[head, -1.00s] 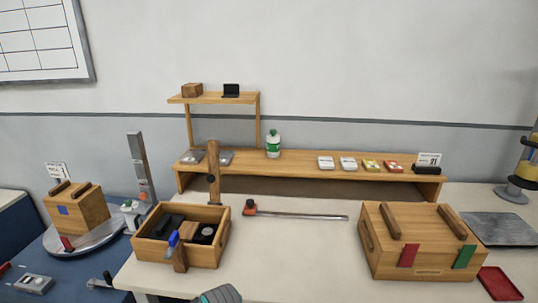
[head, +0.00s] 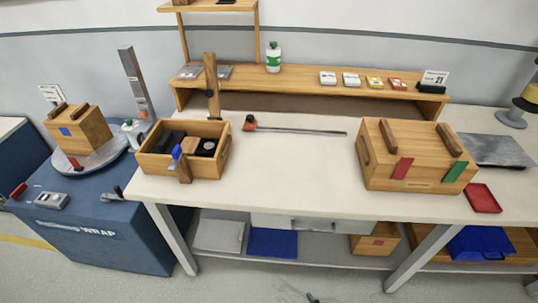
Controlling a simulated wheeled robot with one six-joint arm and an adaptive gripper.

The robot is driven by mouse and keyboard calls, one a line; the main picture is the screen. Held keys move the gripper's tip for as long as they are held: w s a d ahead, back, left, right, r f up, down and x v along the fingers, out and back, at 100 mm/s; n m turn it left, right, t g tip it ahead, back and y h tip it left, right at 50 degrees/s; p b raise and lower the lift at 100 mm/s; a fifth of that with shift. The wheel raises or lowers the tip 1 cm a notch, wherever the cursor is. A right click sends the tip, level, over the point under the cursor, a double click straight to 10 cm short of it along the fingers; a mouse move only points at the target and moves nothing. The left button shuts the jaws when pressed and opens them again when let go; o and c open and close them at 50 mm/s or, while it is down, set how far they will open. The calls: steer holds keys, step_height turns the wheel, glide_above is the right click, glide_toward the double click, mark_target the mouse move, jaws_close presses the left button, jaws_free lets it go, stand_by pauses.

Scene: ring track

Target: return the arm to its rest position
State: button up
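My gripper cannot be made out in the head view. A small dark and green shape shows at the very bottom edge, right of the middle, too small to identify. No part of my arm can be clearly seen over the workbench (head: 290,180). What my gripper holds, if anything, is hidden.
An open wooden box (head: 150,166) with dark items stands on the bench's left. A closed wooden box (head: 378,172) with red and green tabs stands right, near a red tray (head: 482,198). A blue cabinet (head: 110,225) adjoins on the left. Floor in front looks clear.

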steer(key=s+d+r+m+t+h, duration=0.1)
steer(key=s+d+r+m, duration=0.1)
steer(key=s+d+r, duration=0.35)
steer(key=s+d+r+m+t+h, duration=0.1)
steer(key=s+d+r+t, duration=0.15)
steer(key=s, duration=0.65)
steer(key=s+d+r+m+t+h, duration=0.1)
steer(key=s+d+r+m, duration=0.1)
steer(key=s+r, duration=0.7)
step_height(320, 180, up, 3)
steer(key=shift+s+d+r+h, duration=0.1)
steer(key=shift+s+d+h, duration=0.2)
steer(key=shift+d, duration=0.45)
